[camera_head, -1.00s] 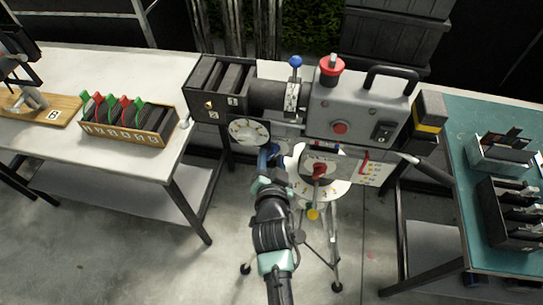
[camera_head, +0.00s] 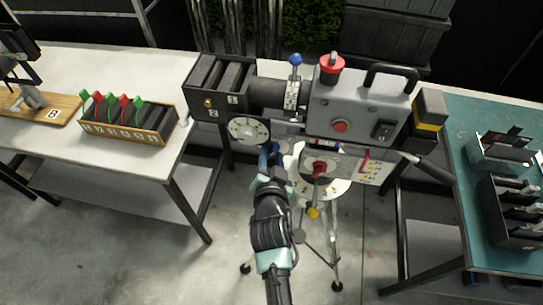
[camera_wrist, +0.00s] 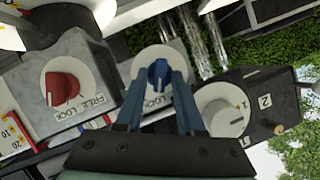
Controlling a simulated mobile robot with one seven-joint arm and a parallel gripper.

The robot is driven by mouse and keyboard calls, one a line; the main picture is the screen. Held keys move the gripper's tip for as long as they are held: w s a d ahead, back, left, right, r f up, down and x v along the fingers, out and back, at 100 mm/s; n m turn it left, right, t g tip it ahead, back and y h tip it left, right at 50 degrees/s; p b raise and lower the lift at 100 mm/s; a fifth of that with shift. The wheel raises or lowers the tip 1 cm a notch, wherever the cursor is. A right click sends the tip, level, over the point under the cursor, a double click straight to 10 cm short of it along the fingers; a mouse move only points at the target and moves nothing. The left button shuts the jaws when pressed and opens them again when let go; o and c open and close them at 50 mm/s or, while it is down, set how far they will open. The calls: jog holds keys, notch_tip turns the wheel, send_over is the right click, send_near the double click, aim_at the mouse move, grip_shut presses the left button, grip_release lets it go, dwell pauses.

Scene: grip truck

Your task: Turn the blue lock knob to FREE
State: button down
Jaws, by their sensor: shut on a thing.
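The blue lock knob (camera_wrist: 158,70) is in the middle of the wrist view, on a round white dial on a grey plate. Its blue grip stands roughly upright in that picture. The word LOCK shows below it; a FREE label is not readable beside it. My gripper (camera_wrist: 160,86) is shut on the knob, with one blue finger on each side. In the head view my gripper (camera_head: 270,153) reaches the lower front of the camera rig, and the fingers and wrist hide the blue knob there.
A red knob (camera_wrist: 61,88) marked FREE LOCK is left of the blue knob in the wrist view. A white numbered dial (camera_wrist: 222,108) is close on the right. In the head view, a white table (camera_head: 85,68) stands left and a teal-topped table (camera_head: 465,150) right.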

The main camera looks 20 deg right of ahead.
jog(key=n+b, duration=0.1)
jog(key=n+g+h+b, duration=0.1)
jog(key=b, duration=0.1)
jog(key=n+h+b, duration=0.1)
jog(key=n, duration=0.1)
jog(key=shift+w+a+g+b, duration=0.2)
jog(key=shift+a+g+b, duration=0.1)
jog(key=shift+b, duration=0.05)
jog(key=n+g+h+b, duration=0.1)
jog(key=n+h+b, duration=0.1)
jog(key=n, duration=0.1)
jog(key=shift+w+n+h+b, duration=0.1)
jog(key=shift+n+h+b, duration=0.3)
jog(key=shift+r, duration=0.1)
jog(key=c, duration=0.8)
grip_release()
jog(key=shift+c, duration=0.2)
jog(key=shift+a, duration=0.1)
jog(key=b+v, duration=0.2)
jog(key=v, duration=1)
jog(key=shift+s+a+r, duration=0.15)
jog(key=shift+s+a, duration=0.05)
jog(key=shift+a, duration=0.1)
